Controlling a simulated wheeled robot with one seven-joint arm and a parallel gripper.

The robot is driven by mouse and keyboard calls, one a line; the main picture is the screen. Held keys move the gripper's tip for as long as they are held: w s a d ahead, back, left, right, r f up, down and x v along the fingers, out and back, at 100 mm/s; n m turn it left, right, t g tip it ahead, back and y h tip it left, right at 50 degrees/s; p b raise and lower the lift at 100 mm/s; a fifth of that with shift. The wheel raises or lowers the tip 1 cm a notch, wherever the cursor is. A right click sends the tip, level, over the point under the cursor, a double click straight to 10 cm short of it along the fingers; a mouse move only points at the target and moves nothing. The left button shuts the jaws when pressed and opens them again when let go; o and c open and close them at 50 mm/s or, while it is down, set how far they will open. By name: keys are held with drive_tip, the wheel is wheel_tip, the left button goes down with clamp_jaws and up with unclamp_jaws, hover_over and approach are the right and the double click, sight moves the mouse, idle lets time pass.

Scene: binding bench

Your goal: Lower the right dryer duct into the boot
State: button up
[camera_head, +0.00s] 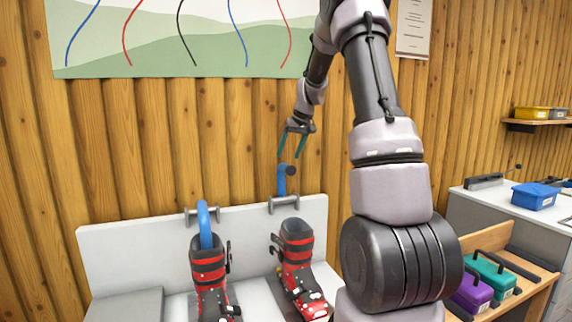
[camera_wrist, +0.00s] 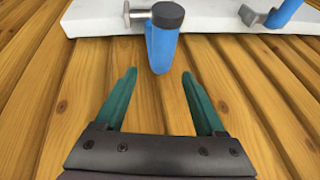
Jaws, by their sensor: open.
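The right dryer duct (camera_head: 281,182) is a blue tube with a dark end cap, standing up from a bracket on the white back panel. The right boot (camera_head: 297,248), black and red, stands below it, apart from the duct. My gripper (camera_head: 290,156) is open with green fingers pointing down, just above the duct. In the wrist view the duct (camera_wrist: 162,45) lies just beyond the tips of my open gripper (camera_wrist: 158,76), roughly centred between them. Nothing is held.
The left boot (camera_head: 208,273) stands beside it with the left blue duct (camera_head: 205,224) curving down into it. The white panel (camera_head: 130,245) backs both boots. At right are a purple case (camera_head: 472,292), a teal case (camera_head: 493,272) and a blue bin (camera_head: 534,195).

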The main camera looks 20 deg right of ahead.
drive_tip(key=shift+x, duration=2.75)
drive_tip(key=shift+a, duration=0.1)
clamp_jaws()
